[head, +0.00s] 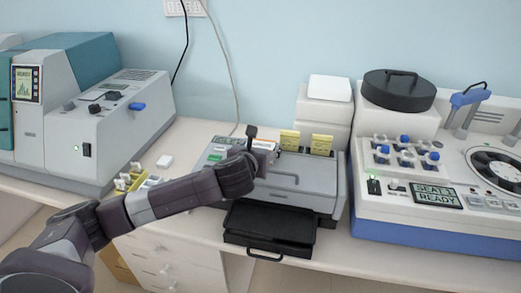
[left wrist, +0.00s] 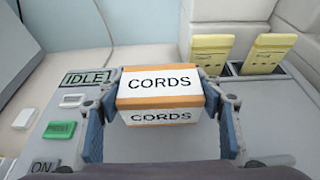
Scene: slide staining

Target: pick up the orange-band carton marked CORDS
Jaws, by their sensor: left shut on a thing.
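The carton marked CORDS (left wrist: 160,84) is white with orange bands and sits between the blue-grey fingers of my left gripper (left wrist: 160,100) in the left wrist view. The fingers press on its left and right sides, and the gripper is shut on it. In the head view my left gripper (head: 262,152) is over the back of the grey flat machine (head: 300,176), and a bit of the carton (head: 264,143) shows beyond it. I cannot tell whether the carton rests on the machine or is just above it. My right gripper is not in view.
Two yellow cards (head: 321,144) stand in slots right of the carton. A black tray (head: 270,222) juts out in front of the machine. A white device with blue knobs (head: 440,175) stands at right, a grey and teal instrument (head: 85,110) at left. Small yellow-white items (head: 130,180) lie left.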

